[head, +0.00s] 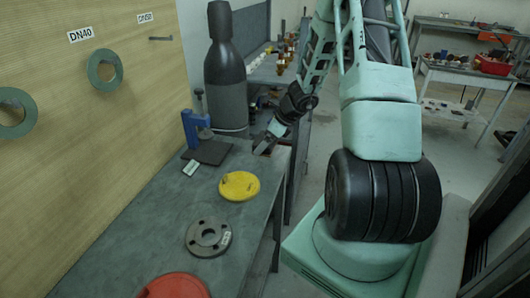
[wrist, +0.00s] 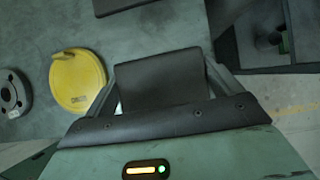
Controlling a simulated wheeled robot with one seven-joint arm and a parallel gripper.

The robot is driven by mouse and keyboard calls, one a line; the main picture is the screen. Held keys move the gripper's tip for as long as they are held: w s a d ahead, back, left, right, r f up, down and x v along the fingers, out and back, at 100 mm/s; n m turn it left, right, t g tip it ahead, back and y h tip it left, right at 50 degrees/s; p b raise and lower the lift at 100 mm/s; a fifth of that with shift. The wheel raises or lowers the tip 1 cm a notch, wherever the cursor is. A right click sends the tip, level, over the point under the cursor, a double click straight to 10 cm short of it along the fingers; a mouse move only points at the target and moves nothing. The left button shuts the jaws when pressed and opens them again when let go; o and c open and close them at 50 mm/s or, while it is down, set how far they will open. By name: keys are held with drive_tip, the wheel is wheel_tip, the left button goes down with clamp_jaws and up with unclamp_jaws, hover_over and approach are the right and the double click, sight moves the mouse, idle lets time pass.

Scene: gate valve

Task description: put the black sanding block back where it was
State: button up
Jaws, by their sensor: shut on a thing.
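My gripper (wrist: 163,82) is shut on the black sanding block (wrist: 165,75), a dark flat-faced block between the two fingers in the wrist view. In the head view my gripper (head: 267,140) is at the far right part of the grey-green bench (head: 150,235), near its right edge. The block is too small and dark there to make out clearly. I cannot tell whether the block touches the bench top.
A yellow disc (head: 239,186), a grey flange (head: 208,236) and a red disc (head: 175,287) lie on the bench. A blue stand (head: 196,130) on a dark base is left of my gripper, with a label (head: 190,168) before it. A dark bottle-shaped object (head: 225,80) stands behind.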

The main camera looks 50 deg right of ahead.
drive_tip(key=shift+f, duration=2.1)
drive_tip(key=shift+b, duration=0.3)
drive_tip(key=shift+f, duration=0.2)
drive_tip(key=o, duration=0.7)
drive_tip(key=shift+r, duration=0.1)
